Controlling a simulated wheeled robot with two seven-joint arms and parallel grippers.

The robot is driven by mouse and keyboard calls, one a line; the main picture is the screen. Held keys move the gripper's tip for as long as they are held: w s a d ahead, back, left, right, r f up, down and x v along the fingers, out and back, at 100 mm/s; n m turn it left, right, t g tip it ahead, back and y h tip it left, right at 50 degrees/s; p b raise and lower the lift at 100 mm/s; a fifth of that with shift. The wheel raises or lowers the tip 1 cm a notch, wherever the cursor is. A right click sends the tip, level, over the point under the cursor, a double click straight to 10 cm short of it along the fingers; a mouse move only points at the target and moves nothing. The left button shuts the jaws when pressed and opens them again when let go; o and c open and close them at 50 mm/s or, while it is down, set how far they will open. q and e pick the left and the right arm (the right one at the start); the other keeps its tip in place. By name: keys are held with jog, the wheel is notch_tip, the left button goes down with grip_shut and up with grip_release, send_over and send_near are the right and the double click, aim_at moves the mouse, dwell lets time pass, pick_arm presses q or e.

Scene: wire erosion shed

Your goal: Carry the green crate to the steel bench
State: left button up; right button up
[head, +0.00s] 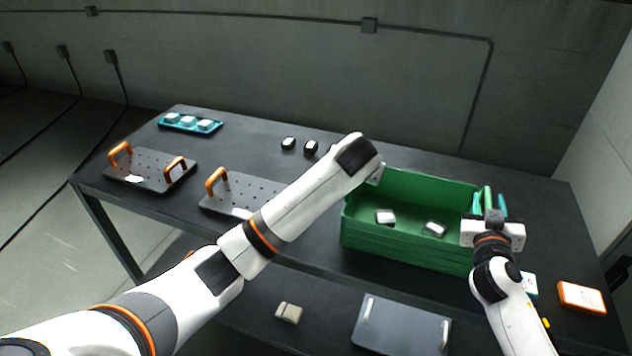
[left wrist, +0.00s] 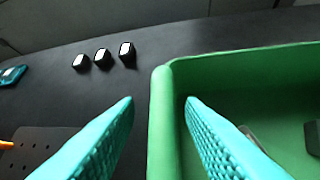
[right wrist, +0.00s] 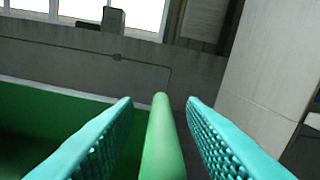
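The green crate (head: 400,250) stands on a dark table (head: 250,140), near its front edge right of centre. Two small pale blocks (head: 386,216) lie in it. My right gripper (head: 490,205) is at the crate's right wall, its teal fingers open on either side of it; the right wrist view shows gaps beside the wall (right wrist: 163,145). My left gripper (left wrist: 160,100) is open at the left wall (left wrist: 163,130), one finger inside and one outside, with a gap on the outer side. In the head view my left arm mostly hides it. I cannot tell which surface is the steel bench.
Two perforated plates with orange handles (head: 150,170) lie left of the crate. A teal tray (head: 190,124) and several small dark blocks (head: 310,146) are towards the back. An orange-edged box (head: 581,297) is at right. A handled plate (head: 400,325) lies lower in front.

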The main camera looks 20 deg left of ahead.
pick_arm(q)
jog(key=shift+s+d+r, duration=0.1)
jog(key=shift+s+r, duration=0.05)
pick_arm(e)
jog(key=shift+w, duration=0.1)
jog(key=shift+s, duration=0.2)
pick_arm(q)
jog(key=v, duration=1.1)
jog(key=shift+s+r, duration=0.15)
jog(key=shift+s, duration=0.05)
pick_arm(e)
jog(key=s, duration=1.1)
jog(key=shift+s+d, duration=0.35)
